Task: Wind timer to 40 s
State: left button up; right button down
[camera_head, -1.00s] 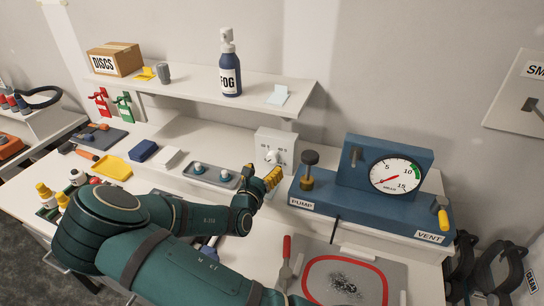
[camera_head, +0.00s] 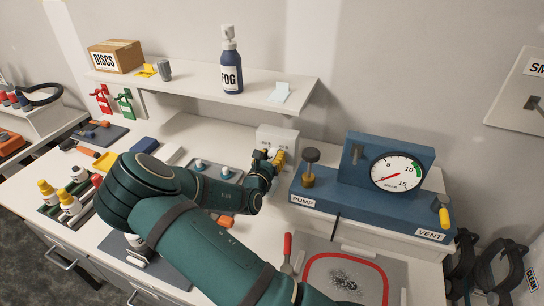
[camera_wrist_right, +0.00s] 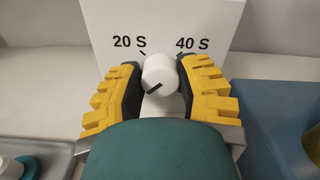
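The timer (camera_head: 285,137) is a white box at the back of the bench, below the shelf. Its round white knob (camera_wrist_right: 160,73) shows in the right wrist view below the printed marks "20 S" and "40 S". The black line on the knob points down and left. My right gripper (camera_head: 272,157) is at the timer's front. In the right wrist view its yellow fingers (camera_wrist_right: 160,88) flank the knob, with dark pads very close to both sides. I cannot tell whether they press on it. My left gripper is not in view.
The blue pump unit (camera_head: 345,207) with its gauge (camera_head: 396,173) stands just right of the timer. A grey tray (camera_head: 228,174) with small bottles lies to the left. The shelf (camera_head: 190,83) with the FOG bottle (camera_head: 231,68) overhangs behind.

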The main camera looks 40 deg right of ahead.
dwell(0.3)
jog(key=m, duration=0.3)
jog(key=shift+d+r+m, duration=0.1)
jog(key=shift+m, duration=1.8)
jog(key=c, duration=0.6)
grip_release()
jog(key=shift+o, duration=0.2)
jog(key=shift+v, duration=3.8)
